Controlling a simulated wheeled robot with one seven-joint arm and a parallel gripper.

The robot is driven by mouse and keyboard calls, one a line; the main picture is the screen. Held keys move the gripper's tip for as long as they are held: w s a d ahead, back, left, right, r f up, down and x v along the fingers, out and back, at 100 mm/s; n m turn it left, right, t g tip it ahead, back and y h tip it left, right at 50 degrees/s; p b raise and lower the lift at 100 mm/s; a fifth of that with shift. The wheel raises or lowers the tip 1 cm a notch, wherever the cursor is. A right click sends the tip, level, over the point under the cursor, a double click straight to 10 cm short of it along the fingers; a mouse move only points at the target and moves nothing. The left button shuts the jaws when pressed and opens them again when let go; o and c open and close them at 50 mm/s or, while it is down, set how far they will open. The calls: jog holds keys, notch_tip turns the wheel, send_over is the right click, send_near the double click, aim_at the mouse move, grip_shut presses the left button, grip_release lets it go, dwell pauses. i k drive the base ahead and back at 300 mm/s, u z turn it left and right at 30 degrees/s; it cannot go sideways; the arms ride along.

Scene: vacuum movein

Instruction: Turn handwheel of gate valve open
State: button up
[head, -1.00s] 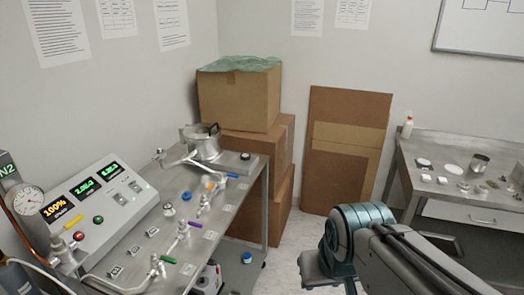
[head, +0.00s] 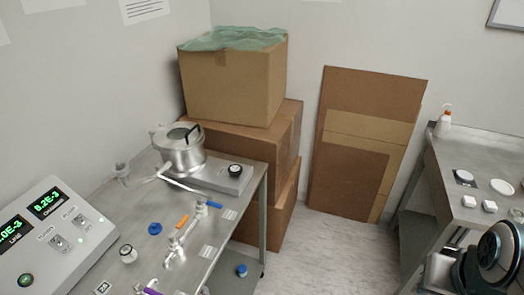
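The block sits beside a round silver chamber (head: 182,150) with a dark opening on top. A blue round knob (head: 155,228) and a white knob with a dark top (head: 128,253) stand nearer on the same bench. My gripper is out of view; only part of my arm shows at the lower right, well apart from the bench.
A control box (head: 52,240) with green displays stands at left. Small valves with orange (head: 183,221) and blue levers are on the bench. Stacked cartons (head: 232,85) and a leaning cardboard sheet (head: 365,140) are behind. Bare floor (head: 335,250) lies between the bench and the right table (head: 455,155).

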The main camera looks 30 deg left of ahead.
aim_at(235, 169)
jog(key=u, duration=0.4)
jog(key=i, duration=0.95)
jog(key=u, duration=0.9)
jog(key=i, duration=0.2)
jog(key=u, duration=0.15)
